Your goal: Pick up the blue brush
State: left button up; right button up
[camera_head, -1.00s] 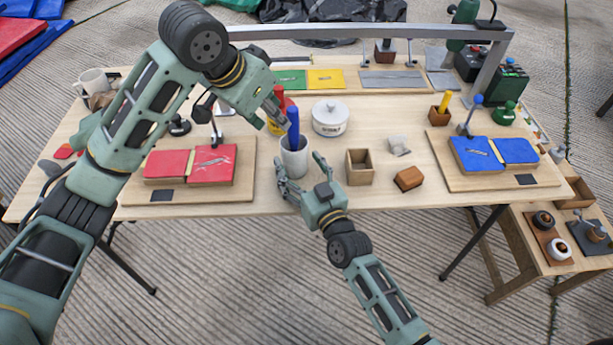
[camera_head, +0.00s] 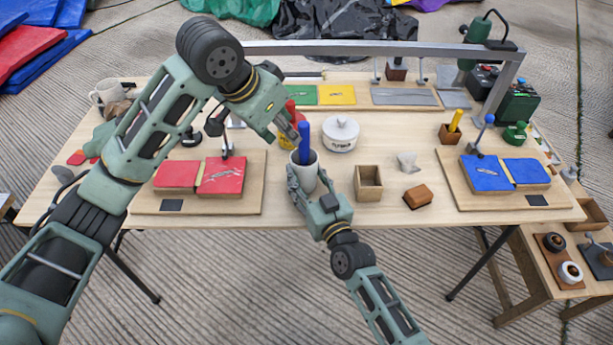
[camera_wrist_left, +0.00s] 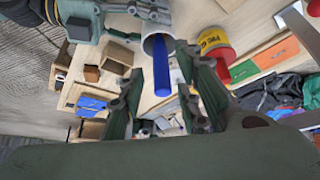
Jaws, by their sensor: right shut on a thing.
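The blue brush (camera_head: 304,142) stands upright in a white mug (camera_head: 306,177) near the front of the table, with its lower end hidden inside. My right gripper (camera_head: 310,186) is shut on the mug from the front. My left gripper (camera_head: 288,137) is just above and left of the brush. In the left wrist view, the blue brush (camera_wrist_left: 178,75) shows between the two spread fingers of my left gripper (camera_wrist_left: 168,95), which is open. The white mug (camera_wrist_left: 158,38) lies beyond them.
A red and yellow can (camera_head: 287,137) stands close behind the mug. A white lidded pot (camera_head: 341,134) is to the right. A wooden box (camera_head: 369,183) and a brown block (camera_head: 417,197) stand farther right. A board with red pads (camera_head: 220,176) lies left.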

pick_arm(q)
jog(key=shift+o, duration=0.7)
jog(key=m+g, duration=0.5)
jog(key=m, duration=0.6)
send_near(303, 135)
jog(key=x, duration=0.7)
jog(key=w+x, duration=0.1)
jog(key=x, duration=0.3)
jog(key=shift+a, duration=0.2)
grip_shut()
